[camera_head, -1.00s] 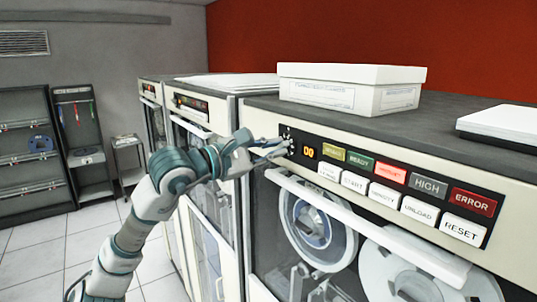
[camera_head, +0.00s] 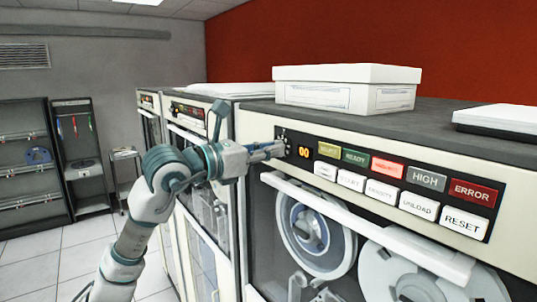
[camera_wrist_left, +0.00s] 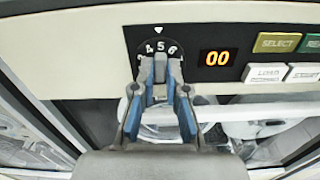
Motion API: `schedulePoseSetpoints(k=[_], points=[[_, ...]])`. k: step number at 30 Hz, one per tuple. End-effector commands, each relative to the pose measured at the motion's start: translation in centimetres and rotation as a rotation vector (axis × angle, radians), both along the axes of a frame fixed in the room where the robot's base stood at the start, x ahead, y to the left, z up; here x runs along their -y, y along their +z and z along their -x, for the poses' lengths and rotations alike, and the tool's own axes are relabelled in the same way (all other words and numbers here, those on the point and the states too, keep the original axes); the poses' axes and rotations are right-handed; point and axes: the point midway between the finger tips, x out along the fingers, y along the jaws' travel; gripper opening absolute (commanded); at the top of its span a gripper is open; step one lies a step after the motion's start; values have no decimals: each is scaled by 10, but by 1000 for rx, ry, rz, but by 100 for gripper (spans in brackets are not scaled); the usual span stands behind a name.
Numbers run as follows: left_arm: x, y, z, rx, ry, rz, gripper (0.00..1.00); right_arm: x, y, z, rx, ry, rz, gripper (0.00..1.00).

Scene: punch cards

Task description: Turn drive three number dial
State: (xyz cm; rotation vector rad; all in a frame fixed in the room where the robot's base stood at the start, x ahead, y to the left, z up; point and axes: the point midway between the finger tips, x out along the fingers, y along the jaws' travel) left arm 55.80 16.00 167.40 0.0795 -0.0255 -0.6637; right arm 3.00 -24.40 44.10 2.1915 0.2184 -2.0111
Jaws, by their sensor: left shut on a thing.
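The number dial is a small black round dial with white numerals at the left end of the nearest drive's control panel. In the left wrist view the dial (camera_wrist_left: 160,47) shows 4, 5 and 6 near its top, with the 5 below a white triangle mark. My left gripper (camera_wrist_left: 160,66) is shut on the dial's grey knob, its blue-lined fingers either side of it. In the head view my left gripper (camera_head: 277,149) reaches the panel from the left and hides most of the dial. An orange display (camera_head: 316,154) beside it reads 00. My right gripper is out of view.
Lit indicators and white buttons, including RESET (camera_head: 463,222), run along the panel to the right. A white handle bar (camera_head: 380,232) juts out below the panel. A white box (camera_head: 345,97) stands on top. Other drives stand farther back on the left.

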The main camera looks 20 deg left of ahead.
Motion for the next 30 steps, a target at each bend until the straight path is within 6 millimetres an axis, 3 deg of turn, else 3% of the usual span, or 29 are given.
schedulePoseSetpoints(k=[22,23,25,30], points=[[-5,6,1,-39,6,76,0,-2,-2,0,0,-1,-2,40],[-5,6,1,-39,6,76,20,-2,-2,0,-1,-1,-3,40],[-5,5,1,-40,5,75,37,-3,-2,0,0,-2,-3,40],[-4,3,1,-44,3,71,38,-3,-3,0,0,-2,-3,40]])
